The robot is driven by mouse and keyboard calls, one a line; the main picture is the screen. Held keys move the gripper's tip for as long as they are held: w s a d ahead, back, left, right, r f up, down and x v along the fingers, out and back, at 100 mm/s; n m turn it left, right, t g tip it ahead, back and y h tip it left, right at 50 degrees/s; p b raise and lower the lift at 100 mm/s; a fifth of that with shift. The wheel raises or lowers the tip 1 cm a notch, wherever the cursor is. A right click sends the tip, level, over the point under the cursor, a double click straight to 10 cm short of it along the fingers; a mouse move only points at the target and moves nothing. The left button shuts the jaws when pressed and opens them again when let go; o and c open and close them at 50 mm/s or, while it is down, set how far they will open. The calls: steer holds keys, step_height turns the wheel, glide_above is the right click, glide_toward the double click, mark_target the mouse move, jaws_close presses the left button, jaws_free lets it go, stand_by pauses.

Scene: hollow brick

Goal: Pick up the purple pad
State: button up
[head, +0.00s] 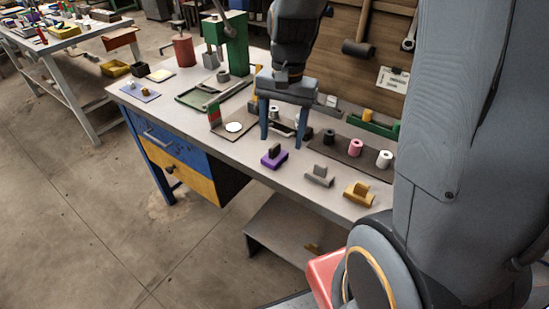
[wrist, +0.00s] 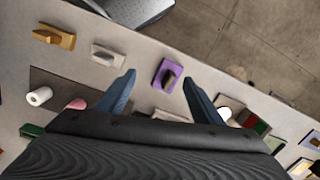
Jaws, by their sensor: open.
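The purple pad (head: 274,158) lies on the workbench near its front edge, a flat purple block with a dark raised grip on top. My gripper (head: 285,138) is open above the bench, its two blue-grey fingers pointing down, behind the pad in the head view. In the wrist view the purple pad (wrist: 168,76) lies ahead of the open fingers (wrist: 160,80), in line with the space between them. Nothing is between the fingertips, and I see no contact with the pad.
A grey pad (head: 319,176) and a yellow pad (head: 358,194) lie to the right along the front edge of the workbench (head: 218,163). A dark mat (head: 340,148) with several spools lies behind them. A board with a white disc (head: 234,127) lies to the left.

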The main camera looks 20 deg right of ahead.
mark_target(275, 145)
steer(key=w+m, duration=0.3)
steer(key=shift+w+d, duration=0.2)
steer(key=shift+f+g, duration=0.15)
steer(key=shift+g, duration=0.15)
steer(key=shift+s+a+f+p, duration=0.15)
steer(key=shift+a+f+p, duration=0.05)
steer(key=shift+f, duration=1)
steer(key=shift+s+a+f+p, duration=0.1)
steer(key=shift+a+f+p, duration=0.15)
steer(key=shift+f, duration=1)
steer(key=shift+s+a+f+p, duration=0.15)
steer(key=shift+f+p, duration=0.05)
steer(key=shift+f, duration=1)
steer(key=c, duration=1.2)
